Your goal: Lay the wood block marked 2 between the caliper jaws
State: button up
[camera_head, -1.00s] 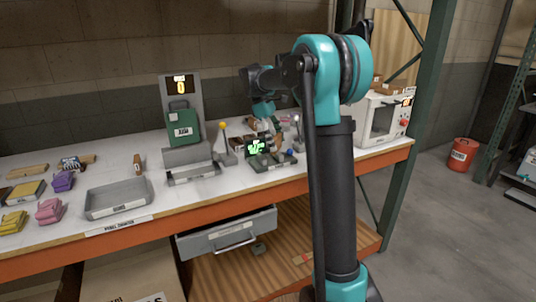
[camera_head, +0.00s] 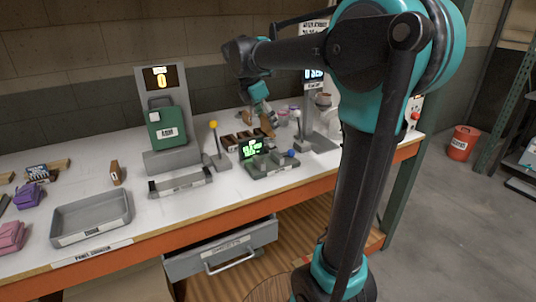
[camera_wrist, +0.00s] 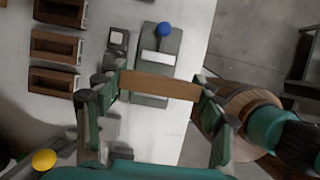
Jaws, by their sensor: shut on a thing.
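My gripper (camera_wrist: 158,92) is shut on a plain brown wood block (camera_wrist: 160,84), held crosswise between the two fingers in the wrist view. No number shows on its visible face. The block hangs over the grey caliper (camera_wrist: 165,42), which has a blue knob and is partly hidden by the block. In the head view my gripper (camera_head: 270,115) is above and behind the caliper (camera_head: 272,168), whose green display is lit. The caliper jaws are hard to make out, and I cannot tell the height of the block above them.
Several dark brown open boxes (camera_wrist: 56,46) stand beside the caliper. A yellow-knobbed lever (camera_head: 214,145) stands to its left and a grey stand (camera_head: 310,135) to its right. The green case (camera_head: 168,128), grey tray (camera_head: 92,217) and a small upright block (camera_head: 116,173) are farther left.

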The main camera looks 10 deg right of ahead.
notch_tip(320, 180, down, 12)
jog(key=shift+f, duration=0.1)
dwell(0.4)
jog(key=o, duration=1.2)
jog(key=shift+f, duration=0.1)
jog(key=shift+o, duration=0.2)
jog(key=v, duration=1.2)
